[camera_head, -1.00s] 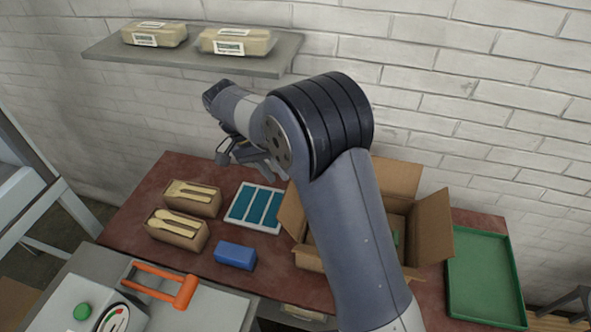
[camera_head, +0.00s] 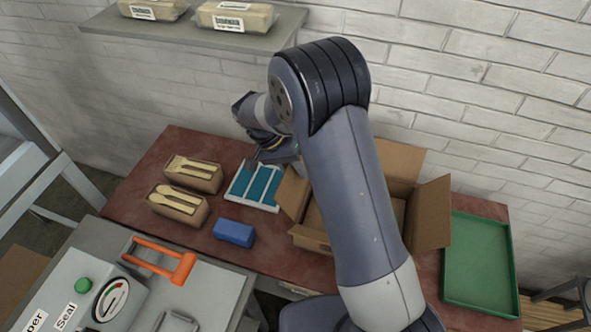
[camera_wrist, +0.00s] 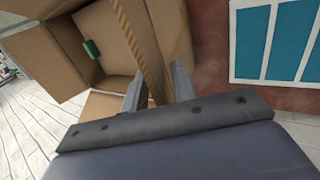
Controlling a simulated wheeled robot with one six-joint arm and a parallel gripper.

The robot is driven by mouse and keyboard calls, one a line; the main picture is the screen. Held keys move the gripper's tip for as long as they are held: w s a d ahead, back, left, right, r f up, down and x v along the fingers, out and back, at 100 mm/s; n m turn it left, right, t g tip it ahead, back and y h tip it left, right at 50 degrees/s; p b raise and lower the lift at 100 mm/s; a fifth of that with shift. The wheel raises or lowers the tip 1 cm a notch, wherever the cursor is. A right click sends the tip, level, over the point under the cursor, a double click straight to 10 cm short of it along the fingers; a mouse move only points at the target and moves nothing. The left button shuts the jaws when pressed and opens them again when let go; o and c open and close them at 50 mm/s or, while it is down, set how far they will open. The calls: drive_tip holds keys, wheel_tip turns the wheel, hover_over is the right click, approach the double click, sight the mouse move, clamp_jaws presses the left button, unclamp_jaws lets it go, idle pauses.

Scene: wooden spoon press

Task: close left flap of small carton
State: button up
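The small open-topped cardboard carton (camera_head: 312,236) stands on the red-brown table, partly hidden behind my arm. Its left flap (camera_head: 292,192) stands up and leans outward to the left. In the wrist view the flap (camera_wrist: 141,40) appears nearly edge-on, running down between the two fingers. My gripper (camera_wrist: 158,88) is open, with one finger on either side of the flap; whether either touches it I cannot tell. In the head view my gripper (camera_head: 280,155) is near the flap's upper end, its fingertips mostly hidden. A small green item (camera_wrist: 92,49) is inside the carton.
A white tray with teal panels (camera_head: 253,186) lies just left of the flap. The carton's right flap (camera_head: 433,212) stands open, with a green tray (camera_head: 480,260) beyond. A blue block (camera_head: 234,232) and two boxes of wooden utensils (camera_head: 192,175) (camera_head: 178,205) sit left.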

drive_tip(key=shift+d+f, duration=0.15)
drive_tip(key=shift+f, duration=0.1)
drive_tip(key=shift+c, duration=0.6)
clamp_jaws()
idle(0.8)
